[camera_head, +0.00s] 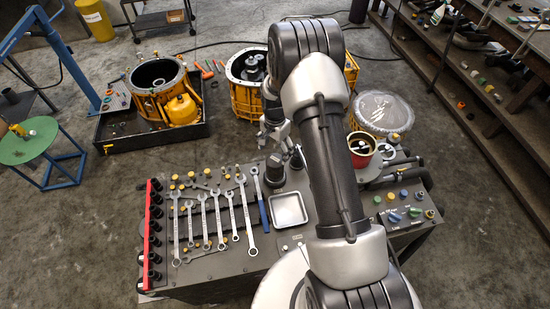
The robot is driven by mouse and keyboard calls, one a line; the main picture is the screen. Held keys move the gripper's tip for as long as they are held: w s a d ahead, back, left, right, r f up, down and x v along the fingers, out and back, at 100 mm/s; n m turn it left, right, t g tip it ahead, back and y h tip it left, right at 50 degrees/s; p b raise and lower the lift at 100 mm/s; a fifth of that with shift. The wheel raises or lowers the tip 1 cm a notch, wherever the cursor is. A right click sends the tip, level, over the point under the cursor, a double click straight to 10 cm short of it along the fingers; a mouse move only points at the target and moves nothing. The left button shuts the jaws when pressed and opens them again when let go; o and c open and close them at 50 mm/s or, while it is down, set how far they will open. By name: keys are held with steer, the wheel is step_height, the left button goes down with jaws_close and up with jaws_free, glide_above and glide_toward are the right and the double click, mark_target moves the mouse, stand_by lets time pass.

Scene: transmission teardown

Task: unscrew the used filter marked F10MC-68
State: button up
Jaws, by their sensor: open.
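No marking F10MC-68 is legible, so I cannot tell which part is the used filter. A dark upright cylinder (275,171) stands at the back edge of the tool bench, right of the wrenches. My gripper (277,147) is open and empty, pointing down above and just behind this cylinder, and looks apart from it. A red can-like part (362,146) with a light rim stands farther right, partly behind my arm. My arm hides part of the bench's middle.
The bench holds wrenches (220,218), a red socket rail (150,225), an empty metal tray (289,210) and a panel of coloured knobs (405,212). Behind stand yellow housings (160,90) and a film-covered drum (381,112). Shelves (500,90) line the right.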

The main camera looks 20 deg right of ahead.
mark_target(275, 159)
steer(key=m+p, duration=0.1)
steer(key=m, duration=0.2)
steer(key=shift+r, duration=0.15)
step_height(275, 159, down, 8)
steer(key=b, duration=0.6)
steer(key=shift+r+b, duration=0.1)
steer(key=shift+b, duration=0.2)
steer(key=shift+c, duration=0.6)
steer(key=c, duration=1.6)
steer(key=n+b, duration=0.1)
steer(key=n, duration=0.1)
steer(key=shift+n, duration=0.3)
steer(key=shift+c, duration=0.2)
steer(key=shift+n+b, duration=0.3)
steer(key=shift+n, duration=0.5)
